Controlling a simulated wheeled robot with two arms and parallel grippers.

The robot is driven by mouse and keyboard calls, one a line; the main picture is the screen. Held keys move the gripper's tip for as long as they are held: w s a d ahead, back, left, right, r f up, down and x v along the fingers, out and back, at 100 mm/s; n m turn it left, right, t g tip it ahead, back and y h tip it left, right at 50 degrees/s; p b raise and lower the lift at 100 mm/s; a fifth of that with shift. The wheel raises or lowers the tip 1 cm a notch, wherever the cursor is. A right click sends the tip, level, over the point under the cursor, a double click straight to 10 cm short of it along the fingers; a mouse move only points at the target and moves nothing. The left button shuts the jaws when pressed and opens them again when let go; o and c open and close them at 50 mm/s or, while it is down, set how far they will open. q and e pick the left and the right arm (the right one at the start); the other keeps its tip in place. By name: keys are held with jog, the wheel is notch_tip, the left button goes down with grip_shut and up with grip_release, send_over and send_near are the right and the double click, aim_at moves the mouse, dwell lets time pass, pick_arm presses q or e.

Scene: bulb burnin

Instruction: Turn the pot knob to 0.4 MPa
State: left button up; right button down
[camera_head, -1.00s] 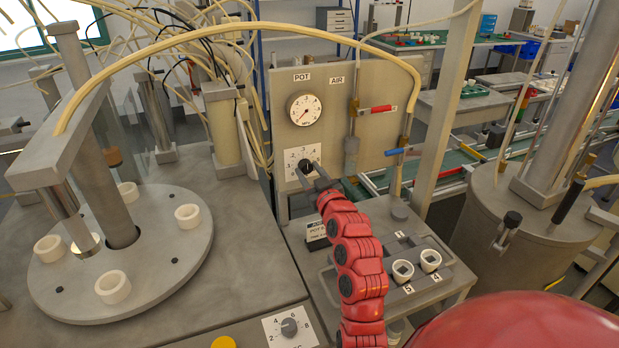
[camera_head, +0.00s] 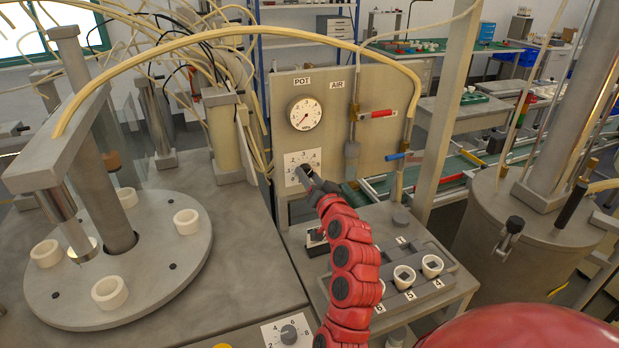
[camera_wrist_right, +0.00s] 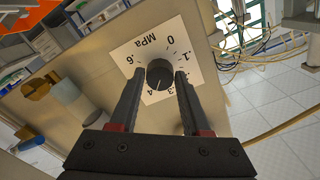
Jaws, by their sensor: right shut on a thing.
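The pot knob (camera_wrist_right: 160,74) is a dark round knob on a white scale plate (camera_wrist_right: 140,52) marked in MPa. In the head view the knob (camera_head: 304,170) is on the upright panel, below the round POT gauge (camera_head: 304,113). My right gripper (camera_wrist_right: 159,85) is shut on the knob, one finger on each side. It reaches the knob from the front in the head view (camera_head: 311,179). In the wrist view a thin light mark on the knob appears to point down towards the .4; the fingers cover part of the scale. My left gripper is not in view.
A red-handled valve (camera_head: 377,114) and a blue-handled one (camera_head: 404,155) are right of the knob. A tray (camera_head: 437,283) with white sockets is below on the bench. A round turntable (camera_head: 150,285) stands at the left, and a large drum (camera_head: 500,225) at the right.

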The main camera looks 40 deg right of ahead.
dwell(0.4)
jog(key=shift+c, duration=1.9)
grip_release()
jog(key=p+v, duration=0.9)
jog(key=v, duration=0.8)
jog(key=shift+s+a+p, duration=0.15)
jog(key=shift+s+p, duration=0.05)
jog(key=shift+p, duration=0.15)
